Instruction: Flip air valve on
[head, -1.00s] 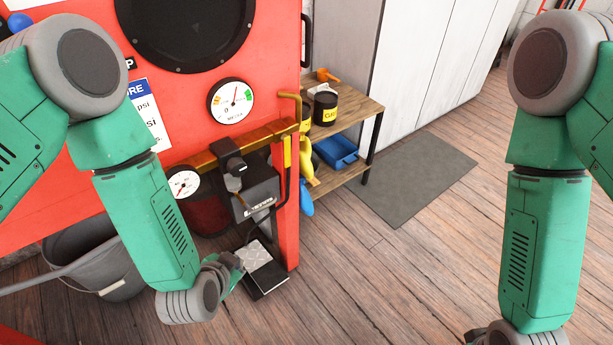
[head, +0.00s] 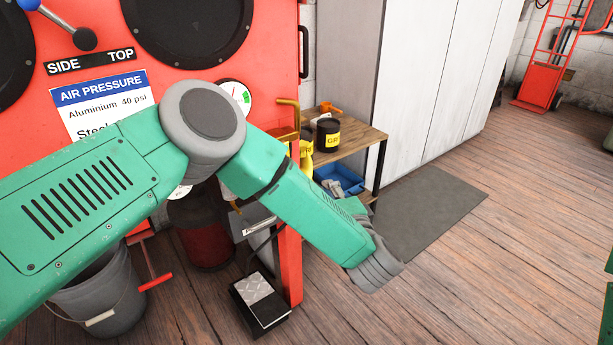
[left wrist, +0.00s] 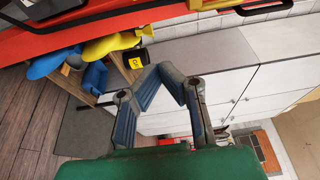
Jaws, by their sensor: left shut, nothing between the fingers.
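No part is marked as the air valve, and I cannot tell which one it is. A lever with a blue ball end (head: 28,4) sits above the SIDE/TOP label on the red cabinet's face. A yellow bent handle (head: 289,103) is at the cabinet's right edge, beside the pressure gauge (head: 236,94). My left arm crosses in front of the cabinet, and its wrist hangs right of the cabinet's edge. My left gripper shows in the left wrist view (left wrist: 166,72), its fingertips together and empty; its fingers are hidden in the head view. My right gripper is out of view.
A wooden shelf (head: 362,139) with a black can (head: 327,134) and blue bin (head: 340,178) stands right of the cabinet. A bucket (head: 105,295) and a foot pedal (head: 260,302) are on the floor. The wooden floor at right is open around a grey mat (head: 430,212).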

